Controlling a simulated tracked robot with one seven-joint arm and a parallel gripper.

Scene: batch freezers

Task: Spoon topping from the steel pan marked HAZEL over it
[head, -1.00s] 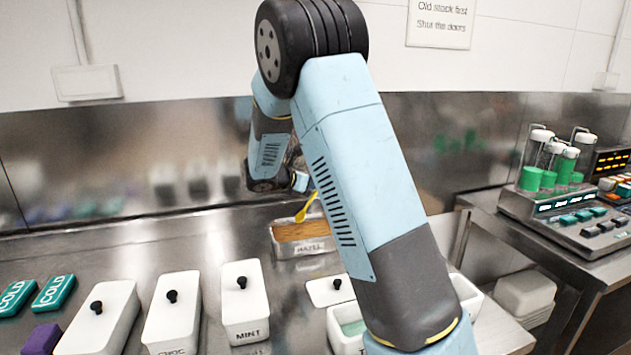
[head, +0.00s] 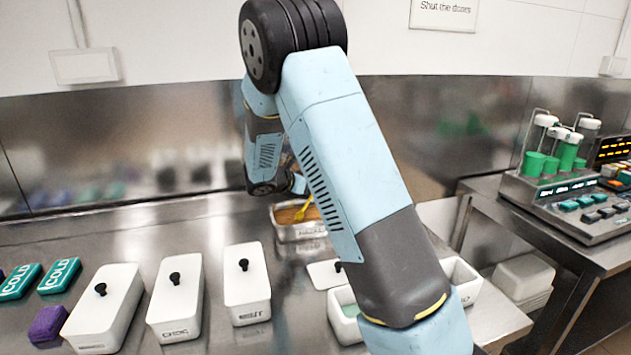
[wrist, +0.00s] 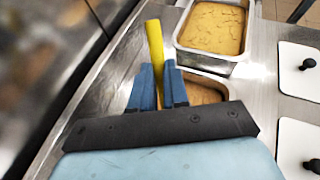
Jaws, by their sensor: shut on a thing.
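A steel pan of brown topping (head: 300,232) stands at the back of the counter in the head view; its mark is too blurred to read now. A yellow spoon (head: 302,211) is tilted with its lower end at the topping; I cannot tell how deep. In the wrist view my gripper (wrist: 158,80) is shut on the yellow spoon (wrist: 155,42), which sticks up between the blue fingers. A brown-filled pan (wrist: 232,86) lies partly hidden below the fingers, and a second steel pan (wrist: 241,48) of yellow-brown topping is beyond. My arm hides my gripper in the head view.
An open white tub (head: 336,322) with pale green contents stands partly behind my arm, near a loose white lid (head: 325,274). Several lidded white tubs (head: 247,283), teal COLD packs (head: 60,275) and a purple block (head: 48,322) stand left. The back-left counter is clear.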

